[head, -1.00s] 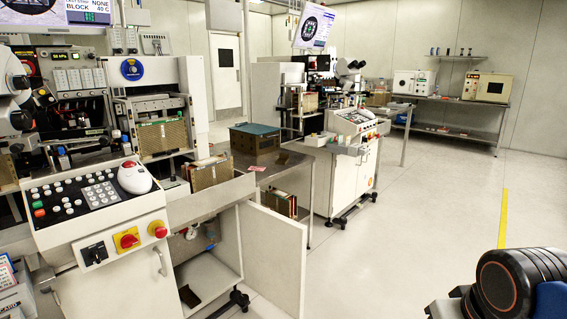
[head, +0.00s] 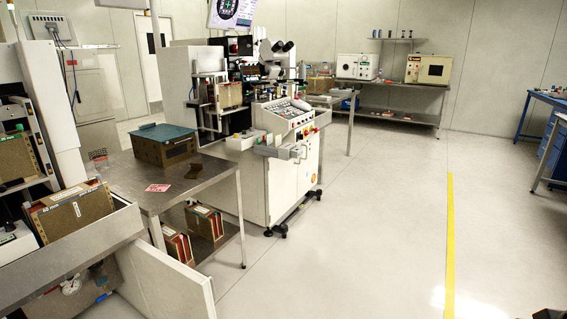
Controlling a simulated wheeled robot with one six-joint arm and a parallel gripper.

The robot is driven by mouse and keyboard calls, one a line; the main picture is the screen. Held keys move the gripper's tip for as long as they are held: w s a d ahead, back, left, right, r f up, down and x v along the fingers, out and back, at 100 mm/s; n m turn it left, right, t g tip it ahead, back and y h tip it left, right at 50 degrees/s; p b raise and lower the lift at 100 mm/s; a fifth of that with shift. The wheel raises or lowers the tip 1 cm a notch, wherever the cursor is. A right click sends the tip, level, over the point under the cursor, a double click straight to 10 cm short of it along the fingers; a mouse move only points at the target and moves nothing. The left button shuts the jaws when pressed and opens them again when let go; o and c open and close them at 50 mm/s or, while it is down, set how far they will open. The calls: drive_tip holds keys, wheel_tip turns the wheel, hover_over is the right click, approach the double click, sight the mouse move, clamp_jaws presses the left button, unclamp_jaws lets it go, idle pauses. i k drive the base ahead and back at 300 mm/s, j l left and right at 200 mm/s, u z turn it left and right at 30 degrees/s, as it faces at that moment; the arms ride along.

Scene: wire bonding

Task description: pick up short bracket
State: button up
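A small flat dark brown piece (head: 205,174), angular like a bracket, lies on the steel table (head: 214,200) in the middle left of the head view. It is just right of the brown box with the teal lid (head: 165,145). It is small in the picture, and I cannot tell for certain that it is the short bracket. My gripper is not in view, so I cannot see whether it is open or holds anything.
A pink label (head: 158,188) lies on the table. Red-edged magazines (head: 205,222) stand on its lower shelf. An open cabinet door (head: 165,280) juts out at lower left. A bonding machine (head: 285,175) stands behind the table. The floor (head: 365,220) to the right is clear.

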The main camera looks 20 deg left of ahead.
sight(196, 170)
drive_tip(key=i+l+z, duration=0.1)
drive_tip(key=i, duration=0.5)
drive_tip(key=i+l+z, duration=0.1)
drive_tip(key=i, duration=0.45)
